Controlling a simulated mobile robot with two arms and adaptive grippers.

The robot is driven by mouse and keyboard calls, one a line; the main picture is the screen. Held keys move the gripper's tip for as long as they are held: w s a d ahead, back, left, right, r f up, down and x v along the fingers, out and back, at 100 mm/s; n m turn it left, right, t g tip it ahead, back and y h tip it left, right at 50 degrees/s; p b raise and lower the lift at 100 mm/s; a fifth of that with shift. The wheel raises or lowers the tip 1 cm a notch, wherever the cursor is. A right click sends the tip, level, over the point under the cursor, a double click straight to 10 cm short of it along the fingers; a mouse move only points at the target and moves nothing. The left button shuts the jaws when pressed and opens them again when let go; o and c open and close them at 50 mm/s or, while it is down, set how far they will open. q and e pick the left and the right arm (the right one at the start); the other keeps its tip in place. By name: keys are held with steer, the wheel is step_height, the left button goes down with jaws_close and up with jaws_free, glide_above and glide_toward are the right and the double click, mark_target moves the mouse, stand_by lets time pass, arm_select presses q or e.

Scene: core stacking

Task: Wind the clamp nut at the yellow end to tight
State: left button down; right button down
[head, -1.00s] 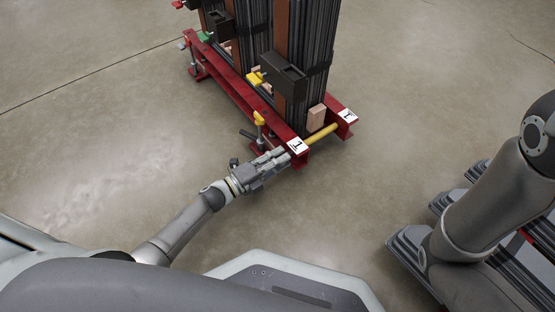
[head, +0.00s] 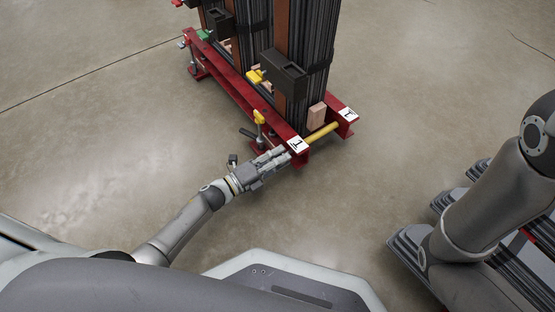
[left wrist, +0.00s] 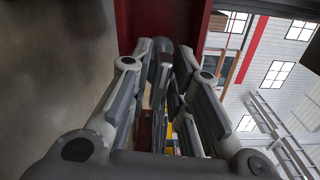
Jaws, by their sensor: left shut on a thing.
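The red rack base (head: 228,82) has a yellow crossbar (head: 322,133) at its near end, between two beam ends with white labels. A yellow clamp part (head: 259,117) stands on the near beam. My left gripper (head: 283,156) is at the near beam's end, beside the white label. In the left wrist view its fingers (left wrist: 165,58) are close together against the red beam (left wrist: 180,20). It is shut on the clamp nut, which the fingers hide. A little yellow (left wrist: 170,137) shows between the fingers. My right gripper is out of view.
Tall stacks of dark sheets (head: 308,50) stand on the rack. More dark stacked parts (head: 412,248) lie at lower right. The floor left of the rack is clear.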

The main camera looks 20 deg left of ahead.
arm_select(q)
steer(key=shift+f+m+b, duration=0.2)
steer(key=shift+m+b, duration=0.25)
steer(key=shift+m, duration=0.55)
steer(key=shift+r+m, duration=0.15)
steer(key=shift+m, duration=0.35)
steer(key=shift+m+b, duration=0.4)
steer(key=shift+b, duration=0.05)
steer(key=c, duration=1.7)
jaws_free()
steer(key=o, duration=0.4)
steer(key=shift+d, duration=0.1)
steer(key=shift+o, duration=0.2)
steer(key=shift+s, duration=0.1)
